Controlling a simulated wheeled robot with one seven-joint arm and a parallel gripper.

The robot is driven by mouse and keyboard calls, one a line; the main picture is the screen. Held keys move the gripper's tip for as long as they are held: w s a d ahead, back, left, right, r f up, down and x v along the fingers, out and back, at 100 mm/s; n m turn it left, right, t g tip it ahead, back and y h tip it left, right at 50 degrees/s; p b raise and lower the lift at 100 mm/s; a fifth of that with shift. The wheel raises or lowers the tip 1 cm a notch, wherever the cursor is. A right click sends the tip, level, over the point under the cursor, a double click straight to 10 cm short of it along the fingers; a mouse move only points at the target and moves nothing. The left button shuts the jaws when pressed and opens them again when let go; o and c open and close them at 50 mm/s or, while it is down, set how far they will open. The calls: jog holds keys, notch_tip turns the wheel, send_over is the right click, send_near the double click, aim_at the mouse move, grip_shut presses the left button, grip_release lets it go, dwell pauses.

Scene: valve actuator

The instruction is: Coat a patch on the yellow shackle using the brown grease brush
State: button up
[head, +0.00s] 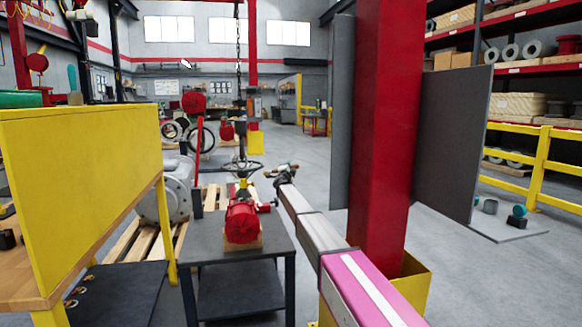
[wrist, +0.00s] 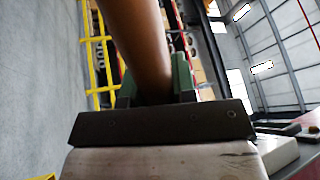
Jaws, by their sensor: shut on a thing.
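In the wrist view, a thick brown handle, which looks like the grease brush (wrist: 140,42), runs up between the green fingers of my gripper (wrist: 155,88). The fingers are shut on it. The brush's far end is outside that view, so its bristles are hidden. In the head view, my gripper (head: 284,173) is small and far out, just right of a dark handwheel (head: 243,166), apart from the table top. I cannot pick out the yellow shackle for sure; a small yellow part (head: 243,184) shows below the handwheel, above the red actuator.
The red actuator (head: 242,222) stands on a dark grey table (head: 200,246). A red column (head: 385,130) with grey panels rises close right of my arm. A yellow panel (head: 80,190) stands left. Pallets (head: 130,240) lie behind the table. Open floor (head: 305,150) lies beyond.

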jog(key=shift+s+a, duration=0.25)
jog(key=shift+a, duration=0.7)
jog(key=shift+s+a, duration=0.2)
jog(key=shift+a, duration=0.75)
jog(key=shift+s+a, duration=0.25)
jog(key=shift+a, duration=0.7)
jog(key=shift+s+a, duration=0.3)
jog(key=shift+a, duration=0.65)
jog(key=shift+w, duration=0.1)
